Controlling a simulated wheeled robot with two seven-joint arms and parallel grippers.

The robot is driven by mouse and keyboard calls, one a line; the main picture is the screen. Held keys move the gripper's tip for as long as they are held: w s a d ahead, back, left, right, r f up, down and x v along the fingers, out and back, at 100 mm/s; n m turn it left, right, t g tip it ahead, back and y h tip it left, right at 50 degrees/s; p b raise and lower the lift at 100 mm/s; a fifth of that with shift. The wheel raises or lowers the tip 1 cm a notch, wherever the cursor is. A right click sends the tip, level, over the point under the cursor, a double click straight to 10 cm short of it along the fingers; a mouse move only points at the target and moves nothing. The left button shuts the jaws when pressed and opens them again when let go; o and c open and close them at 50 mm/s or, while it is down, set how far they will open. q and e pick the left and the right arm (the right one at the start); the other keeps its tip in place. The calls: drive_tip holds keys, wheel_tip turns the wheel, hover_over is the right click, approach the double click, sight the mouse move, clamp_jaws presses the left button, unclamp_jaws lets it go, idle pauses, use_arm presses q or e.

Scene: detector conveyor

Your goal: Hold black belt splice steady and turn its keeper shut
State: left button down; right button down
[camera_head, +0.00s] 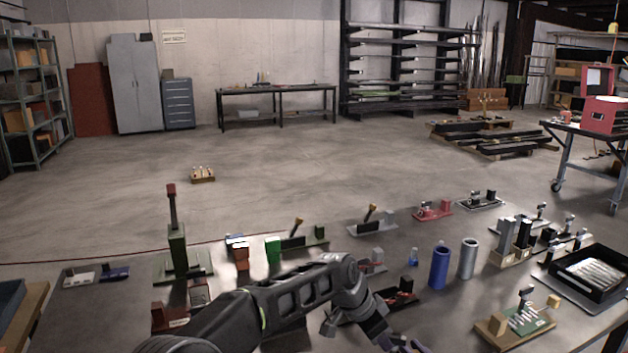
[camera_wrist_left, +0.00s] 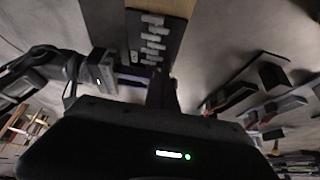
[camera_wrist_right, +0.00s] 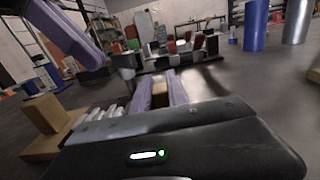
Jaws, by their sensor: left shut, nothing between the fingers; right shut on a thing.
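My left arm comes in from the left in the head view, and its gripper (camera_head: 384,338) is low at the middle, near the bottom edge. In the left wrist view its dark fingers (camera_wrist_left: 162,90) are together and empty. My right gripper shows in the right wrist view, where its purple fingers (camera_wrist_right: 164,92) are shut on a small tan piece (camera_wrist_right: 160,88). Most of that piece is hidden by the fingers. A black plate with red marks (camera_head: 400,298) lies beside the left gripper, partly covered by it. I cannot tell surely which part is the black belt splice or its keeper.
A blue cylinder (camera_head: 439,268) and a silver cylinder (camera_head: 467,258) stand to the right of my arm. A black tray of white strips (camera_head: 612,297) and a green board with wooden blocks (camera_head: 522,318) lie further right. Several small fixtures line the table's far side.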

use_arm(q)
drive_tip(key=shift+w+a, duration=0.35)
drive_tip(key=shift+w, duration=0.2)
drive_tip(key=shift+w, duration=0.1)
drive_tip(key=shift+w+a, duration=0.2)
drive_tip(key=shift+w, duration=0.4)
idle(0.4)
drive_tip(key=shift+a, duration=0.35)
wheel_tip(320, 180, up, 6)
drive_tip(key=shift+f, duration=0.1)
idle(0.6)
